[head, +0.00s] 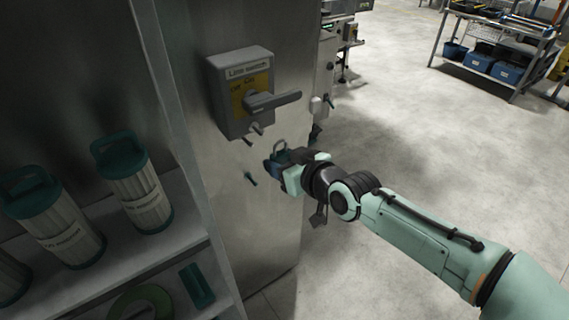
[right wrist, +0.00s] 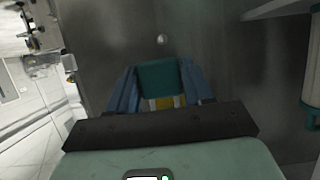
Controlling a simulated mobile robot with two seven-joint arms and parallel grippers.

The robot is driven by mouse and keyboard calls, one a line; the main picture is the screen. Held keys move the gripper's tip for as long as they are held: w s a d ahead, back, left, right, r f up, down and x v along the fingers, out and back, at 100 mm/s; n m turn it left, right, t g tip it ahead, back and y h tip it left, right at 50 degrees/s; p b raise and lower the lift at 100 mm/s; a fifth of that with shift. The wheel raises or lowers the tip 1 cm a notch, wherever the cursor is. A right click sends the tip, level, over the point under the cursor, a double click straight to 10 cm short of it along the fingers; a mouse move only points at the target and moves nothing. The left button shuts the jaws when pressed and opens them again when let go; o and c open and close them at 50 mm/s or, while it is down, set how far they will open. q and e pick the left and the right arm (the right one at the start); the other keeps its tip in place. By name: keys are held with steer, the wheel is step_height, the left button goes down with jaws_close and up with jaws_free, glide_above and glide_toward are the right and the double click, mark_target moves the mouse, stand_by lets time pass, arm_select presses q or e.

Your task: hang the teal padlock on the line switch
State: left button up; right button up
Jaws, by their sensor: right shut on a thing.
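The line switch (head: 240,92) is a grey box with a yellow plate and a grey lever handle, fixed to the metal cabinet face in the head view. A small light tab (head: 257,128) sits at its lower edge. My right gripper (head: 277,165) is below and right of the switch, apart from it, shut on the teal padlock. The padlock's grey shackle (head: 279,146) points up above the fingers. My left gripper is not in view.
A shelf unit (head: 165,250) with several teal-capped filter cartridges (head: 137,190) stands on the left. Open floor lies to the right, with a cart of blue bins (head: 490,65) at the back.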

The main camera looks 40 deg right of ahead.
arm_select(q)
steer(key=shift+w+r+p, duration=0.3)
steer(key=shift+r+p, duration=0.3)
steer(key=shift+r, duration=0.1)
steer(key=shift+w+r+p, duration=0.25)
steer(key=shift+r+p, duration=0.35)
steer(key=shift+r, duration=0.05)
arm_select(e)
steer(key=r+x, duration=0.1)
steer(key=x, duration=0.7)
steer(key=shift+w+r, duration=0.2)
steer(key=shift+w, duration=0.35)
steer(key=o, duration=1.2)
steer(key=shift+c, duration=0.2)
